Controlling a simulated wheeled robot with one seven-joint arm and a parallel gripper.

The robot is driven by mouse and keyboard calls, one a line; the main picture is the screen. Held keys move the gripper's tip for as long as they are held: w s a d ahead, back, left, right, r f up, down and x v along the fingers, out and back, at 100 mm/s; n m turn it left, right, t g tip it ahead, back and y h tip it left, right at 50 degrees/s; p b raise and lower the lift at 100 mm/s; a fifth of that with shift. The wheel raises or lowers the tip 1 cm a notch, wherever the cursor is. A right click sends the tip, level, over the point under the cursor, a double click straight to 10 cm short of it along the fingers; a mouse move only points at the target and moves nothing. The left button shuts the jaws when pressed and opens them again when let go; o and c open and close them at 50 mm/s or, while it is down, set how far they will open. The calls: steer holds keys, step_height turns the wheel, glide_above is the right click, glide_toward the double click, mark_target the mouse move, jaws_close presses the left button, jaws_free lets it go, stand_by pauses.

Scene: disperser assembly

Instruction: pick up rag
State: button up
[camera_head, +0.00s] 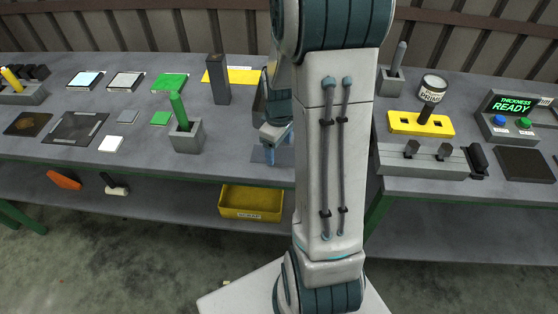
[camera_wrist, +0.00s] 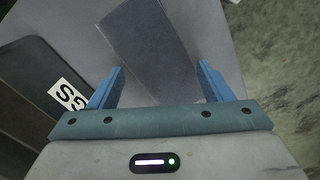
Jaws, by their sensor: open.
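The rag appears to be the flat grey-blue rectangular cloth (camera_wrist: 146,38) on the grey table top in the wrist view. In the head view a bluish-grey patch that looks like it (camera_head: 259,155) lies near the table's front edge, partly hidden by my arm. My gripper (camera_wrist: 161,67) is open, with its blue fingers apart and nothing held between them. The cloth's near end reaches into the space between the fingertips. In the head view my gripper (camera_head: 274,134) is just above that patch, partly hidden behind my arm. Contact with the cloth cannot be told.
A dark labelled object (camera_wrist: 28,75) lies left of my fingers in the wrist view. A green-handled tool stands in a grey holder (camera_head: 187,138), left of my gripper. A dark grey block (camera_head: 218,80) stands behind. A yellow bin (camera_head: 251,203) sits on the lower shelf.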

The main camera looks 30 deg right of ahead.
steer(key=shift+f, duration=0.5)
steer(key=shift+c, duration=0.3)
jaws_close()
step_height(320, 180, up, 12)
steer(key=p, duration=0.8)
steer(key=shift+p, duration=0.35)
steer(key=shift+w+a, duration=0.1)
